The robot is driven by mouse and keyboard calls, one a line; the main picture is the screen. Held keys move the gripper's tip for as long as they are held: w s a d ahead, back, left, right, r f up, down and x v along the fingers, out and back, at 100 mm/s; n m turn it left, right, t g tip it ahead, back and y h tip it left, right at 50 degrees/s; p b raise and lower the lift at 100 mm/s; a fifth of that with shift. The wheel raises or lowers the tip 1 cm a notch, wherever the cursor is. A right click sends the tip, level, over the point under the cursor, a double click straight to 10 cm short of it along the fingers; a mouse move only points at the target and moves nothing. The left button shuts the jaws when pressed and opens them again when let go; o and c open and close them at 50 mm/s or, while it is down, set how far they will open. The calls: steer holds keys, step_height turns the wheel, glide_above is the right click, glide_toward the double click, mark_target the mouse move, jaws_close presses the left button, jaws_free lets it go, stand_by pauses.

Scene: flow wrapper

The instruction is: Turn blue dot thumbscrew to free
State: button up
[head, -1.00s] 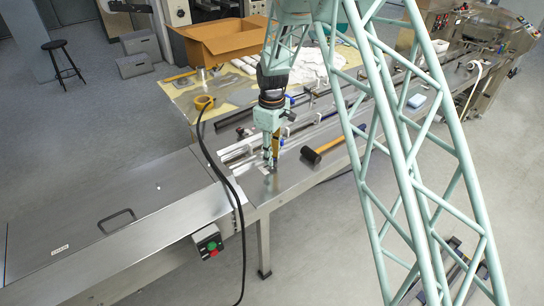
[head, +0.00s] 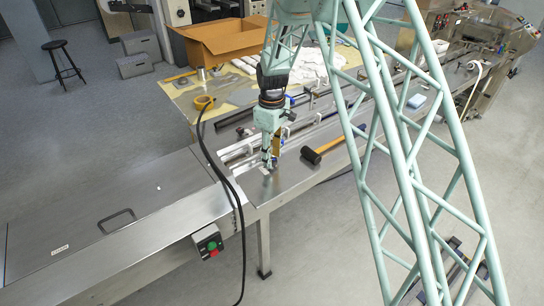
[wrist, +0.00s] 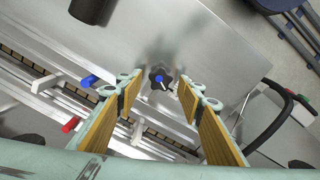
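The thumbscrew (wrist: 157,78) is a dark, lobed knob with a small blue mark on top, seen in the wrist view over the bare metal tabletop. My gripper (wrist: 160,88) is open, with a tan-padded finger on each side of the knob and a visible gap to each. The knob sits between the fingertips, apart from both. In the head view my gripper (head: 268,163) points down at the near end of the rails. The thumbscrew cannot be made out there.
A mallet (head: 318,152) lies on the metal table right of my gripper. Blue (wrist: 88,80) and red (wrist: 70,125) handles sit by the rails in the wrist view. A black cable (head: 222,172) and a control box (head: 208,242) are to the left. The metal cover (head: 110,215) is mostly clear.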

steer(key=shift+r, duration=0.1)
step_height(320, 180, up, 12)
stand_by(0.8)
stand_by(0.3)
step_height(320, 180, up, 14)
steer(key=m+t, duration=0.1)
steer(key=m, duration=0.2)
glide_above(273, 160)
steer(key=s+d, duration=0.7)
steer(key=s, duration=0.1)
steer(key=s+d+r+m+t, duration=0.1)
steer(key=s+d+r+m, duration=0.1)
steer(key=s+d+r, duration=0.4)
steer(key=s+d+r+m, duration=0.1)
steer(key=s+d+r, duration=0.1)
steer(key=s+r, duration=0.45)
steer(key=s+d+m+t+b, duration=0.1)
steer(key=s+d+m, duration=0.2)
steer(key=s, duration=1.3)
steer(key=s+d+m+t, duration=0.1)
steer(key=s+d+m, duration=0.2)
steer(key=s, duration=1.4)
steer(key=d, duration=0.3)
steer(key=shift+s+m+b, duration=0.2)
steer(key=shift+m+b, duration=0.15)
steer(key=shift+m, duration=0.05)
